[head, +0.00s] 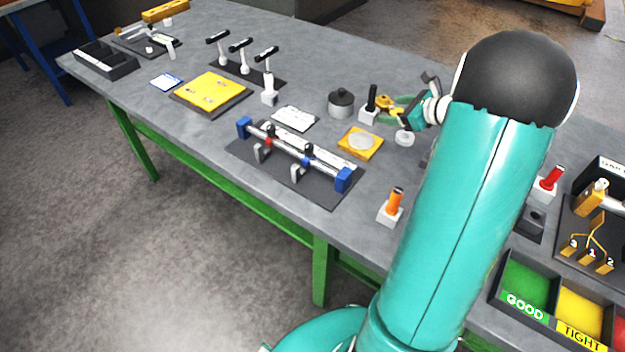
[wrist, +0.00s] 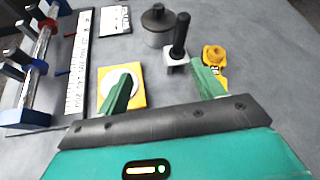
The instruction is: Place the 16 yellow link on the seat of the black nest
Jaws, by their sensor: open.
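A small yellow piece (head: 386,103), probably the yellow link, lies on the grey table beside a black-handled white block (head: 369,113). In the wrist view the yellow piece (wrist: 214,54) is just past the tip of the right finger, which partly overlaps it. No 16 is readable on it. My gripper (wrist: 163,82) is open, with nothing between its green fingers; in the head view my gripper (head: 405,108) is partly hidden by my wrist. A dark block with a hole (head: 531,221) is at the right; I cannot tell whether it is the black nest.
A yellow square plate with a pale disc (head: 374,151) and a grey lidded pot (head: 340,104) stand near my gripper. A rail fixture with blue ends (head: 343,179) is to the left. An orange-handled block (head: 391,214) is in front. Coloured bins (head: 527,286) are at the right.

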